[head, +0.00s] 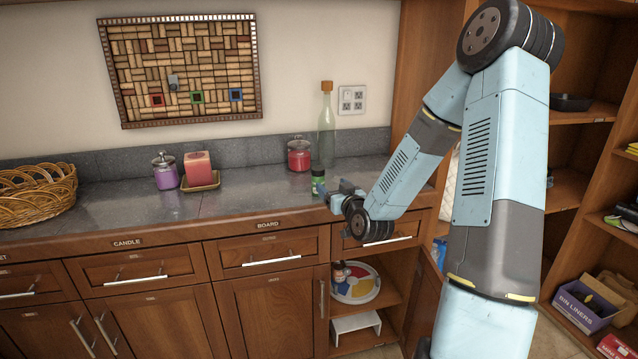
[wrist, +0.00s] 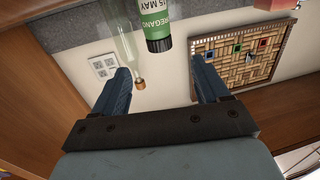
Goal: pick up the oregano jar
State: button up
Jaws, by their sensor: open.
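The oregano jar (head: 318,184) is small, with a green label and a dark cap, and stands on the grey counter below the wall outlet. In the wrist view the oregano jar (wrist: 157,22) appears upside down at the top, its label partly cut off by the frame edge. My gripper (head: 341,190) is close to the jar on its right side in the head view. In the wrist view my gripper (wrist: 160,70) is open and empty, with its two fingers pointing toward the jar. The jar lies beyond the fingertips, roughly between their lines.
A tall clear bottle (head: 326,135) with a cork stands right behind the jar; it also shows in the wrist view (wrist: 122,42). A red jar (head: 299,156) stands behind to the left. Candles (head: 198,168) and a wicker basket (head: 38,195) are farther left. The counter front is clear.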

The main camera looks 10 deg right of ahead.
aim_at(321, 175)
jog(key=w, duration=0.4)
jog(key=w+a, duration=0.1)
jog(key=w, duration=0.1)
jog(key=shift+w, duration=0.4)
jog(key=shift+w+a+f, duration=0.1)
jog(key=shift+w+a, duration=0.1)
jog(key=shift+w, duration=1.15)
jog(key=shift+w+a+f, duration=0.1)
jog(key=shift+w+a, duration=0.1)
jog(key=shift+w, duration=1.1)
jog(key=shift+c, duration=0.2)
jog(key=c, duration=1)
